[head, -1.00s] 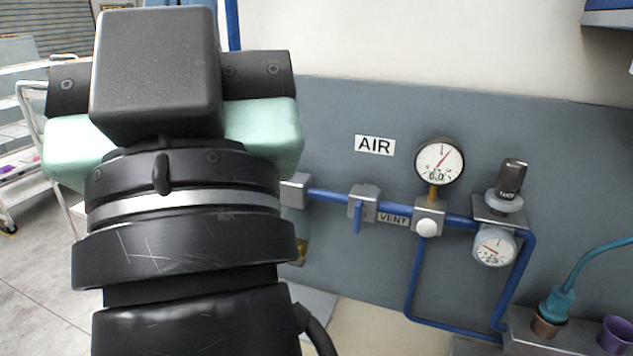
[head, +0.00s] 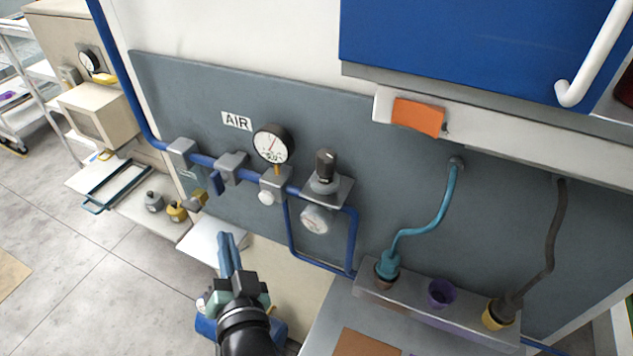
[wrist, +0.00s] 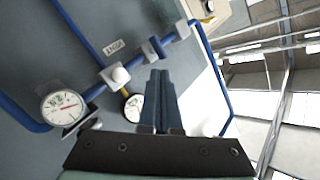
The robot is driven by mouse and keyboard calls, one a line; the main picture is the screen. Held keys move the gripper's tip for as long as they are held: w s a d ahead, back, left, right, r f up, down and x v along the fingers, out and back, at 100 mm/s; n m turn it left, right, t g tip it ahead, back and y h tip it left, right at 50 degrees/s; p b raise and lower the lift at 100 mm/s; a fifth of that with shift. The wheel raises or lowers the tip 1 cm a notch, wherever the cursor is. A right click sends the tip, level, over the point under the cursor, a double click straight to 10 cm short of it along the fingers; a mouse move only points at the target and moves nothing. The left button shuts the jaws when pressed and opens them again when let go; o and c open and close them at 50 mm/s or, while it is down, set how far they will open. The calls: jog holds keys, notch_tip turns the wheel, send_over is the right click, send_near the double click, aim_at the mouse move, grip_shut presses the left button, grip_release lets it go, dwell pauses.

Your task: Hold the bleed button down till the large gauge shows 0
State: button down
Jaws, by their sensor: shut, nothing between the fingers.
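The bleed button (head: 267,197) is a pale round knob on a grey block of the blue pipe; it also shows in the wrist view (wrist: 121,75). The large gauge (head: 272,144) stands above it on a brass stem. Its needle points up and right, off any clear zero; its digits are too small to read surely. In the wrist view the gauge (wrist: 133,107) sits beside my fingers. My gripper (head: 227,238), with blue fingers, is shut and empty, below and left of the button in the head view and apart from it. The fingers also show in the wrist view (wrist: 160,72).
A black regulator knob (head: 326,165) and a smaller gauge (head: 315,219) are right of the button. A valve (head: 231,168) is to its left. A ledge with cups (head: 440,293) and hoses stands at right. A blue cabinet (head: 450,45) overhangs at upper right.

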aim_at(268, 196)
jog(key=shift+s+f, duration=0.35)
jog(key=shift+f, duration=0.4)
jog(key=w+d+b, duration=0.3)
jog(key=w+b, duration=0.1)
jog(key=w, duration=0.4)
jog(key=shift+w+d, duration=0.15)
jog(key=shift+w, duration=0.05)
jog(key=shift+w+b, duration=0.1)
jog(key=shift+b, duration=0.25)
dwell(1.4)
jog(key=shift+w+d, duration=0.15)
jog(key=shift+w, duration=0.1)
jog(key=shift+w+d+r+b, duration=0.1)
jog(key=shift+w+d+b, duration=0.1)
jog(key=shift+w+b, duration=0.25)
dwell(3.8)
